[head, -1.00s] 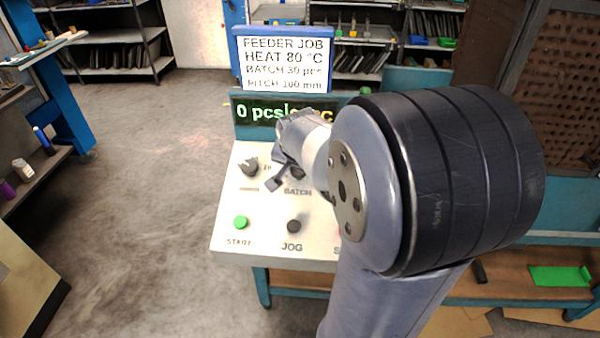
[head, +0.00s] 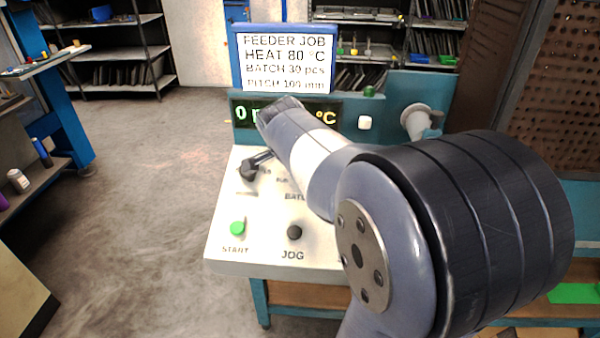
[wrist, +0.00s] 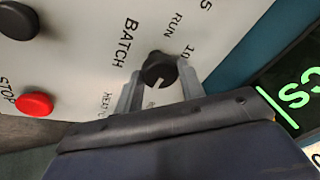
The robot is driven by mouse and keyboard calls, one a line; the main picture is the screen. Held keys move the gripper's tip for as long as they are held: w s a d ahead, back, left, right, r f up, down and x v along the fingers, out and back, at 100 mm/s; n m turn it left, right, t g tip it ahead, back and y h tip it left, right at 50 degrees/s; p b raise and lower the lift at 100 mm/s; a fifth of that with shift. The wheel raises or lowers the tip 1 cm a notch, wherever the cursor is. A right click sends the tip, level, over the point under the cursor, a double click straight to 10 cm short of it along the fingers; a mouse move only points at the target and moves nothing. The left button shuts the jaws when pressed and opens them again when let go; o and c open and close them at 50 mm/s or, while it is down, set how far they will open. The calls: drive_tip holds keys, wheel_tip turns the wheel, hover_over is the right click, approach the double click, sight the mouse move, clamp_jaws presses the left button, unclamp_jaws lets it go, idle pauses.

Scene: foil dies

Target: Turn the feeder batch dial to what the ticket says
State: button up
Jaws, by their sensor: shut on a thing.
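The job ticket (head: 286,62) stands above the feeder panel in the head view and reads HEAT 80 °C, BATCH 30 pcs, PITCH 100 mm. The batch dial (wrist: 158,70), a black knob with a white pointer line, shows in the wrist view beside its BATCH label. My gripper (wrist: 160,78) has one finger on each side of this knob and is shut on it. My arm hides the dial and gripper in the head view. The display (head: 243,113) shows a green 0 and a yellow °C; its middle is covered.
Another black dial (head: 249,170) sits left of my arm. The green START button (head: 238,229) and black JOG button (head: 294,232) are below it. The red STOP button (wrist: 35,104) shows in the wrist view. A white button (head: 365,123) is right of the display.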

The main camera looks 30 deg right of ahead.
idle(0.3)
drive_tip(key=o, duration=1)
drive_tip(key=p+v, duration=0.1)
drive_tip(key=v, duration=1)
drive_tip(key=shift+w+f, duration=0.1)
drive_tip(key=shift+f, duration=0.05)
drive_tip(key=b+x, duration=0.1)
drive_tip(key=x, duration=0.9)
drive_tip(key=shift+w+d+f, duration=0.1)
drive_tip(key=shift+d+f, duration=0.05)
drive_tip(key=shift+f, duration=0.1)
drive_tip(key=shift+r, duration=0.1)
